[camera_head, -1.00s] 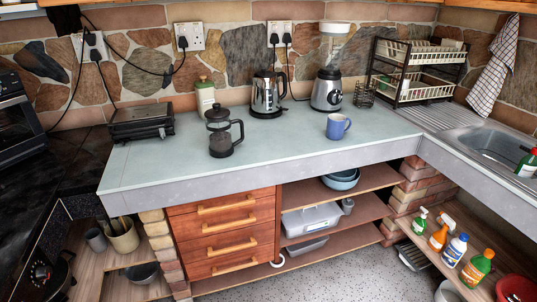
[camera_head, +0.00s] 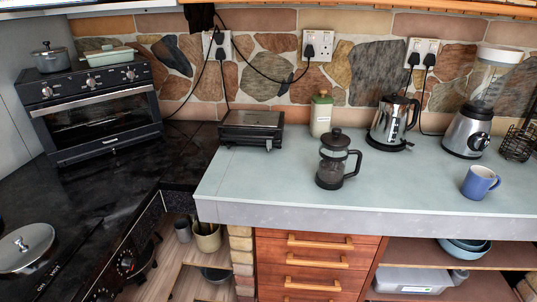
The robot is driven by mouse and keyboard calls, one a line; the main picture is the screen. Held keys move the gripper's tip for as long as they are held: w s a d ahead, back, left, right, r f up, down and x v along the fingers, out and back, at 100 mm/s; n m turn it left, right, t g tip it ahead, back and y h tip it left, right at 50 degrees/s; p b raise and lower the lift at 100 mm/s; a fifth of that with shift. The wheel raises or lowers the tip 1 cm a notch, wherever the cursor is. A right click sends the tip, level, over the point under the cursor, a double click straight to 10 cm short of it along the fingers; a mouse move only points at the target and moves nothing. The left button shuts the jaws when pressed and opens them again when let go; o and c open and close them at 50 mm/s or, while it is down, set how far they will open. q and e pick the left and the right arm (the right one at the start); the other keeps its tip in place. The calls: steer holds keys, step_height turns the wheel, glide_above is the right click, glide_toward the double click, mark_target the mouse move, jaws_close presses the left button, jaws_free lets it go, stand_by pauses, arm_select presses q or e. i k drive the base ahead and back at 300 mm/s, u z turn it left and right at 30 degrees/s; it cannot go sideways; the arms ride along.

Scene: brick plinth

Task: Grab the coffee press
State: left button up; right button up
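The coffee press (camera_head: 333,160) stands upright on the pale grey-green counter (camera_head: 270,190), a little back from its front edge. It has a dark lid with a knob, a clear body, a dark base and a dark handle on its right side. Nothing blocks it from view. Neither of my grippers shows in the head view.
A blue mug (camera_head: 479,182) and a blender (camera_head: 467,132) are to the right. A toaster oven (camera_head: 95,112) stands left. The counter in front of the press is clear.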

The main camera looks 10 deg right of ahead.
mark_target(331, 162)
steer(key=u, duration=0.3)
steer(key=i, duration=0.9)
steer(key=z, duration=0.2)
